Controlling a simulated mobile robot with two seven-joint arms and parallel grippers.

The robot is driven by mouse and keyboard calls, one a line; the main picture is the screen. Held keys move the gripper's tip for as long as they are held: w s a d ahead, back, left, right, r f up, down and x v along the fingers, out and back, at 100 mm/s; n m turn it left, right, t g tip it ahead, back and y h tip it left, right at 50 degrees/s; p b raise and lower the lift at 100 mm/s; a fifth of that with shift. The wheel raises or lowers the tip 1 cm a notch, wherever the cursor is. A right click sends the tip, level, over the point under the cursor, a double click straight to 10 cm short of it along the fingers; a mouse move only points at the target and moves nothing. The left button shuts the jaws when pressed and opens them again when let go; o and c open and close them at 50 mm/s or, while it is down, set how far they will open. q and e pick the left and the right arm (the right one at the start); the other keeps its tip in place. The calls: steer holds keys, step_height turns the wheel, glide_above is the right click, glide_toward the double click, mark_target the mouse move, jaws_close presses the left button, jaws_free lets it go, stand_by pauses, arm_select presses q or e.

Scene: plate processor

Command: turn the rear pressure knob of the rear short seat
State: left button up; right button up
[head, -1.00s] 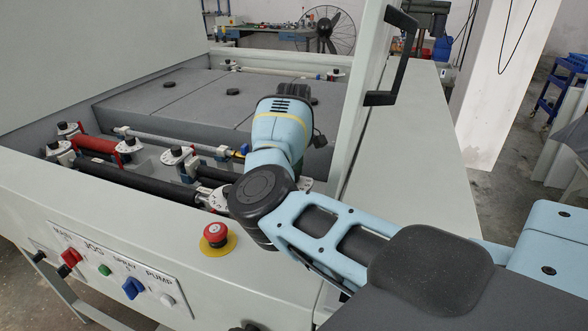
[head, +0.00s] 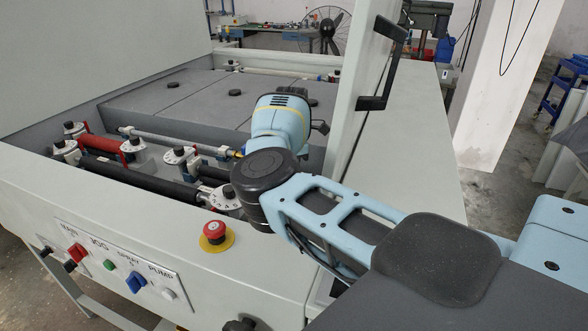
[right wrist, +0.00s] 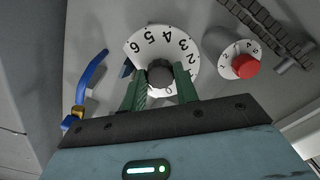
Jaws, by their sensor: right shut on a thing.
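In the right wrist view a dark round knob (right wrist: 160,73) sits at the centre of a white dial (right wrist: 139,45) with black numbers. My right gripper (right wrist: 160,86) has its green fingers on either side of the knob and is shut on it. In the head view my right forearm and wrist hide this knob and the fingers. Other white dials with dark knobs, such as one at the roller end (head: 180,155), show left of my arm. I cannot tell from the pictures which seat the held knob belongs to. My left gripper is not in view.
A second white dial with a red cylinder (right wrist: 246,67) and a blue hose (right wrist: 92,77) lie near the gripper. A red emergency stop (head: 214,231) stands on the front ledge. A post with a black handle (head: 386,62) rises just right of my wrist.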

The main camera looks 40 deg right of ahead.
steer(key=n, duration=0.6)
stand_by(0.6)
steer(key=o, duration=1)
steer(key=shift+r, duration=3.9)
steer(key=shift+f, duration=0.1)
